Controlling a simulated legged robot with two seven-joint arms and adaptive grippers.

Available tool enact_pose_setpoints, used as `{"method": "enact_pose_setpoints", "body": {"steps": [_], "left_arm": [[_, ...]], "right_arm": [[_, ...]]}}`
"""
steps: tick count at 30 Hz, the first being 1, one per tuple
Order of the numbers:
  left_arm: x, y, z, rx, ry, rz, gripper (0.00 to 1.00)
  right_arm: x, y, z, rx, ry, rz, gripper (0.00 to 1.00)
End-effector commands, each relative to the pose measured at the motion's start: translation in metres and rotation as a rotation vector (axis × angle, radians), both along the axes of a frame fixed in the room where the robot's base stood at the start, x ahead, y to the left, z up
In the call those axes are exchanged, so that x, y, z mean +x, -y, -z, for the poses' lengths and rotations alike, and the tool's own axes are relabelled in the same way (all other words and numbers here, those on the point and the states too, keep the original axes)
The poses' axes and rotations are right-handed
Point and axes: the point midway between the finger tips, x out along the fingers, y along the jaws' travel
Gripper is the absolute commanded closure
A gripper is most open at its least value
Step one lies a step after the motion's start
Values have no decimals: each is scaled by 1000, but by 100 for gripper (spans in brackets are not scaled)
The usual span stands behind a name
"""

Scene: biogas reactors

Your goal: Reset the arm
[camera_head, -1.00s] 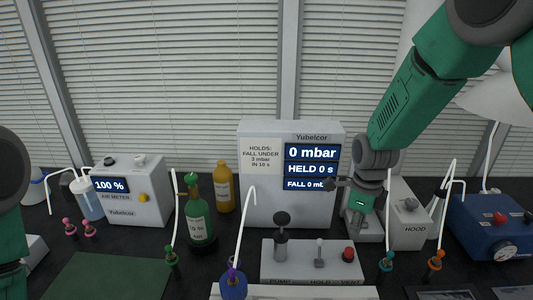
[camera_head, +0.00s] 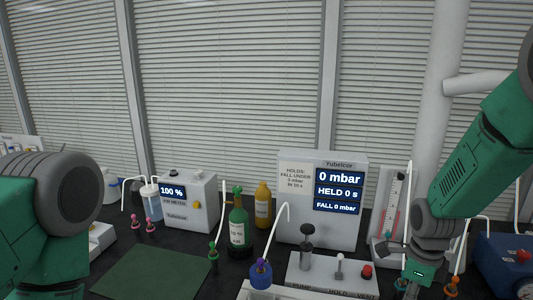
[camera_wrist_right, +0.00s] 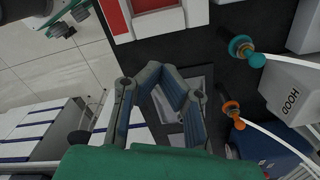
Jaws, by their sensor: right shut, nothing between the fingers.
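My right arm (camera_head: 470,165) comes in from the right in the head view, with its wrist (camera_head: 432,235) bent down over the right part of the bench. My right gripper (camera_wrist_right: 160,75) shows in the right wrist view, shut and empty, above the dark bench top and touching nothing that I can make out. Its fingertips are not clear in the head view. My left arm (camera_head: 60,210) shows only as a green and grey link at the left edge. My left gripper is out of the picture.
The pump panel (camera_head: 330,277) and the display box reading 0 mbar (camera_head: 295,220) stand left of my right wrist. A flowmeter (camera_head: 393,205) is just behind it. In the wrist view, teal (camera_wrist_right: 245,50) and orange (camera_wrist_right: 232,110) tube fittings lie to the right. A green mat (camera_head: 150,272) lies clear.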

Motion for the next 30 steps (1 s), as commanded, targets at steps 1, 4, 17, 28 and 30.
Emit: {"method": "enact_pose_setpoints", "body": {"steps": [1, 4, 17, 28, 30], "left_arm": [[1, 0, 0, 0, 1, 0, 60], [1, 0, 0, 0, 1, 0, 60], [0, 0, 0, 0, 0, 0, 60], [0, 0, 0, 0, 1, 0, 60], [0, 0, 0, 0, 1, 0, 60]], "right_arm": [[-4, 0, 8, -1, -4, -35, 100], [-12, 2, 23, -3, -7, -115, 100], [-92, 0, 104, -17, -19, -697, 100], [-243, -13, 170, -5, -25, -1675, 100], [-264, -15, 172, -3, -19, -1820, 100]]}}
